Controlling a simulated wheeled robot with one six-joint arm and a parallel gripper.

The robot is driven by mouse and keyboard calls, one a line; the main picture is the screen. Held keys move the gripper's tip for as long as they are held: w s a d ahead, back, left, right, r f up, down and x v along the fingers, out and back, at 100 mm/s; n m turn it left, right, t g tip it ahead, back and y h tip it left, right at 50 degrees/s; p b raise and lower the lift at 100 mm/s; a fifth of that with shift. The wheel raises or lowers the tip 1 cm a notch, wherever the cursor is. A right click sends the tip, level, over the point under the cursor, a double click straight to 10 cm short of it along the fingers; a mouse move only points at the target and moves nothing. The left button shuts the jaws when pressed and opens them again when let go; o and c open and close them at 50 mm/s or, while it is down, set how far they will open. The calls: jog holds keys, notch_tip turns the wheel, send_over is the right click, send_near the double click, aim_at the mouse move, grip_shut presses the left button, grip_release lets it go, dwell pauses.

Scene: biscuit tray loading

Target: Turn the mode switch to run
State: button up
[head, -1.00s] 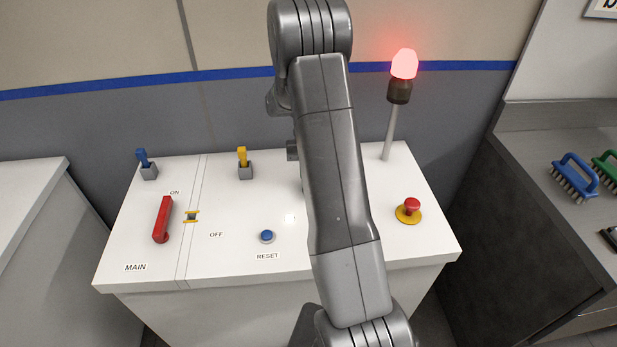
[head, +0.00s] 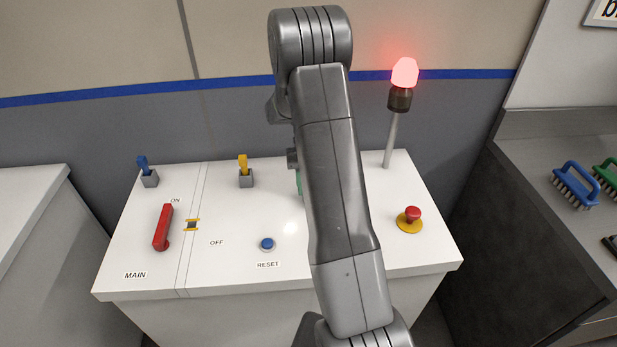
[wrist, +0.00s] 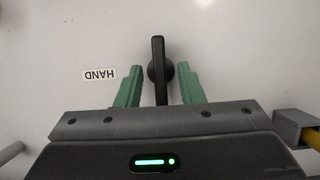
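The mode switch (wrist: 158,52) shows in the wrist view as a black round knob with a long bar handle. The bar stands upright in the picture. A HAND label (wrist: 98,74), upside down here, lies to its left; no run label shows. My gripper (wrist: 160,70) is open, with one green finger on each side of the bar and gaps between. In the head view my arm hides the switch, and only a bit of a green finger (head: 299,183) shows beside it.
The white panel (head: 120,245) also bears a red MAIN lever (head: 163,228), a blue RESET button (head: 267,243), a red emergency button (head: 412,214), and blue (head: 146,170) and yellow (head: 244,168) key-like pieces in grey blocks. A lamp (head: 404,73) glows red on a post.

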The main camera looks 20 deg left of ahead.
jog(key=b+v, duration=0.1)
jog(key=v, duration=1.2)
jog(key=shift+r, duration=0.35)
jog(key=shift+w+f, duration=0.1)
jog(key=shift+f, duration=0.05)
jog(key=p+x, duration=0.1)
jog(key=x, duration=1.2)
jog(key=shift+f, duration=0.3)
